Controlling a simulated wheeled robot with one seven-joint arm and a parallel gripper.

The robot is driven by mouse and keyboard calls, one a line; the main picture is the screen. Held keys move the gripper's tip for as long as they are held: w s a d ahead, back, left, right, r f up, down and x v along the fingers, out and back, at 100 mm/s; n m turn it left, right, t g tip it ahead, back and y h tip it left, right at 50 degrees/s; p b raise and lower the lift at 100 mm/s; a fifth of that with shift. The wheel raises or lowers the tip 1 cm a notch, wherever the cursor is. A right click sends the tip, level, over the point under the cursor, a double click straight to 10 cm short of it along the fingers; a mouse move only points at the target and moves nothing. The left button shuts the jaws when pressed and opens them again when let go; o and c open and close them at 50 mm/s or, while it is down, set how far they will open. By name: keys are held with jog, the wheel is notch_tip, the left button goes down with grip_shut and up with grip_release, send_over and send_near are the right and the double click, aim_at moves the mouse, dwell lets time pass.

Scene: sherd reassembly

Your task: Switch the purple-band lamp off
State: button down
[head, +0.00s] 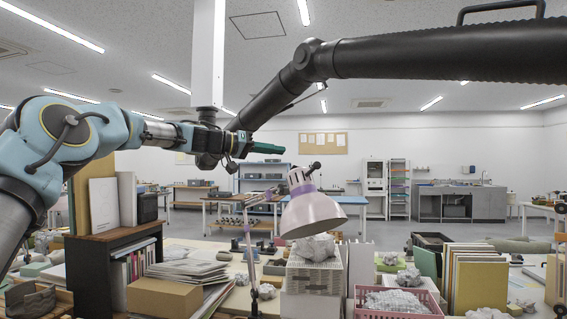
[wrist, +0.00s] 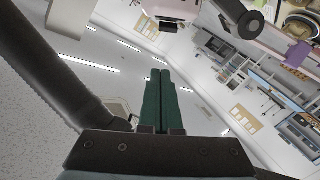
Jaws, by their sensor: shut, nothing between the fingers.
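A lamp with a pale pinkish shade (head: 312,214) hangs over the worktable in the head view, its opening tilted down. A dark knob-like part (head: 315,166) sticks up from the shade's top. A jointed arm runs from its left to a thin post. My gripper (head: 282,150) has green fingers, shut and empty, pointing right, above and left of the shade. In the wrist view the fingers (wrist: 160,74) lie together; a pinkish body (wrist: 172,8), probably the lamp's, is at the top edge.
A thick black duct (head: 440,58) crosses above my gripper and slopes down behind it. A dark shelf unit (head: 105,260) stands at left. A white crate (head: 313,275) and a pink basket (head: 395,302) stand below the lamp. Air right of my fingertips looks clear.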

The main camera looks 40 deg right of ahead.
jog(key=b+v, duration=0.2)
jog(key=v, duration=0.4)
jog(key=shift+w+a, duration=0.25)
jog(key=shift+w, duration=0.05)
jog(key=shift+f, duration=0.1)
